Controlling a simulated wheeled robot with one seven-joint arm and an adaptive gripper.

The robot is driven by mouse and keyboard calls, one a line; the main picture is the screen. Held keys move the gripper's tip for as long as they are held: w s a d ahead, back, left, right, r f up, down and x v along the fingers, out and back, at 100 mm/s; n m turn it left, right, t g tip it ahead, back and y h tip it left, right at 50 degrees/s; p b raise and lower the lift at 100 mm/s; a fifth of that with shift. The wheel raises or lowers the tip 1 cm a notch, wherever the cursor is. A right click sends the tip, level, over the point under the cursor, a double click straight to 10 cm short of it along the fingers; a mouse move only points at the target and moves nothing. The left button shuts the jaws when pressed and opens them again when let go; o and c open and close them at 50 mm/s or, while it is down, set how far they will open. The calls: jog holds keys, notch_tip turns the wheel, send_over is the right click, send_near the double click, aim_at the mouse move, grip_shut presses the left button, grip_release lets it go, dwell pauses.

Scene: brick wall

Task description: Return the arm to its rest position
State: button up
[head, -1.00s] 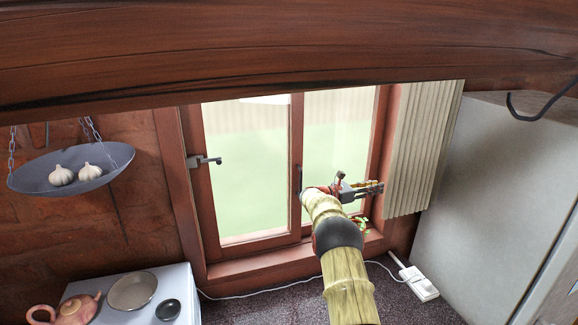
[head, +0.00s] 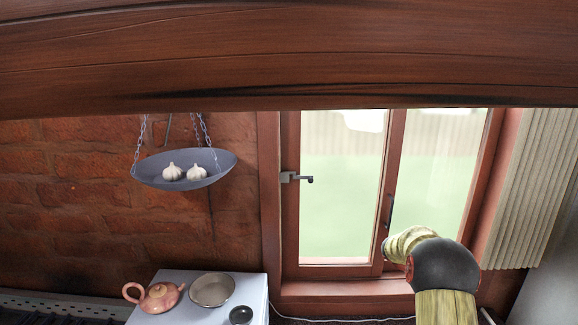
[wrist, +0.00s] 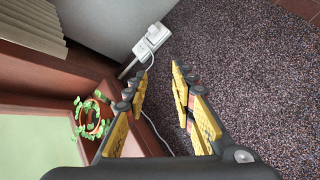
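My arm (head: 445,270) rises at the lower right of the head view, in front of the window, bent at a dark joint. My gripper is hidden from the head view. In the wrist view my gripper (wrist: 163,80) shows two yellow-padded fingers spread apart with nothing between them.
A hanging pan (head: 150,180) with garlic bulbs (head: 172,172) is at the left. A pink teapot (head: 155,297) and a bowl (head: 212,290) stand on a white surface. A potted plant (wrist: 92,118) and a white power strip (wrist: 152,40) are near the gripper. A wooden beam (head: 290,60) crosses the top.

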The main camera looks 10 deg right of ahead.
jog(key=s+a+f+m+t+y+b, duration=0.1)
jog(key=s+a+b, duration=0.6)
jog(key=a, duration=0.9)
jog(key=s+a+f+m+t+y+b, duration=0.1)
jog(key=s+a+m+t+y+b, duration=0.2)
jog(key=s+a, duration=0.8)
jog(key=s+a+m+t+y+b, duration=0.2)
jog(key=s+a+t+y+b, duration=0.3)
jog(key=a, duration=1.6)
jog(key=s+b, duration=0.5)
jog(key=b, duration=0.1)
jog(key=shift+f, duration=0.4)
jog(key=shift+d, duration=0.15)
